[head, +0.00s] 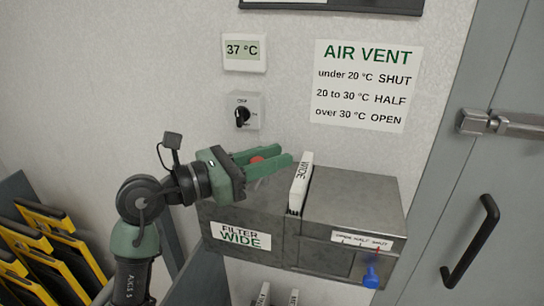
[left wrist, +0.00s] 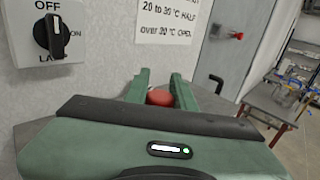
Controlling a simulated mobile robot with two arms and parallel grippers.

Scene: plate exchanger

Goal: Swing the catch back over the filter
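The filter (head: 301,184) is a white cartridge lettered WIDE. It stands upright in the slot on top of the grey metal vent box (head: 352,204). The catch's red knob (head: 257,160) is left of the filter, above the box's left part. My left gripper (head: 270,158) has its green fingers on either side of this knob, and they look closed on it. The knob also shows between the fingers in the left wrist view (left wrist: 160,97). The catch's arm is mostly hidden by the gripper. My right gripper is in no view.
A blue lever (head: 371,275) hangs at the box's front right under the OPEN, HALF, SHUT label. A rotary switch (head: 242,112) and a thermostat reading 37 °C (head: 244,52) are on the wall. A grey door (head: 470,205) is at right. Yellow-black panels (head: 60,245) stand lower left.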

